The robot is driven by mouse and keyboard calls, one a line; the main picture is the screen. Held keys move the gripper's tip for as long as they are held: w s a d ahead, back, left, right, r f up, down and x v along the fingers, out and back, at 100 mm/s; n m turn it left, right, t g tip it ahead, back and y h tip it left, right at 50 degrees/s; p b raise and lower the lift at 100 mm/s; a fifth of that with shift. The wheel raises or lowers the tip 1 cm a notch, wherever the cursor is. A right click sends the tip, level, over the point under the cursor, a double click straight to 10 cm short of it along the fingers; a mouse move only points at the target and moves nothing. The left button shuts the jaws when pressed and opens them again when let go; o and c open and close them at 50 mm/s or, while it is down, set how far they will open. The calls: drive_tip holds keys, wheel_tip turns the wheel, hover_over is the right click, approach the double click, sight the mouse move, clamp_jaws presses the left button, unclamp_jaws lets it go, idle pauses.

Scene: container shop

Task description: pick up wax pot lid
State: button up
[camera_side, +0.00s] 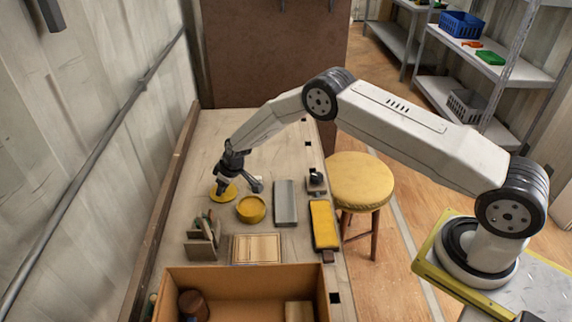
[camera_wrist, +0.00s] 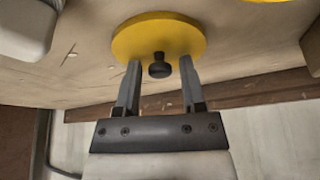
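The wax pot lid (camera_side: 231,194) is a flat yellow disc lying on the workbench, left of the round yellow pot (camera_side: 251,209). In the wrist view the lid (camera_wrist: 150,35) shows a small black knob (camera_wrist: 159,69) standing on it. My gripper (camera_side: 223,187) is over the lid, pointing down. In the wrist view my gripper (camera_wrist: 160,63) is open, with one finger on each side of the knob. Gaps show between the knob and both fingers. Part of the lid is hidden behind my gripper in the side view.
A grey block (camera_side: 285,203), a yellow-topped block (camera_side: 324,226) and a small dark tool (camera_side: 316,181) lie right of the pot. A holder (camera_side: 202,245), a pale board (camera_side: 256,249) and an open box (camera_side: 250,271) are nearer. Bare bench (camera_side: 215,135) lies behind.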

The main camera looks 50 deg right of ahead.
clamp_jaws()
drive_tip(key=shift+r, duration=0.15)
drive_tip(key=shift+r, duration=0.75)
drive_tip(key=s+d+r, duration=0.1)
drive_tip(key=s+r, duration=1)
drive_tip(key=s, duration=0.3)
drive_tip(key=shift+d+r, duration=0.1)
drive_tip(key=shift+w+n, duration=0.1)
drive_tip(key=shift+n, duration=0.2)
idle(0.3)
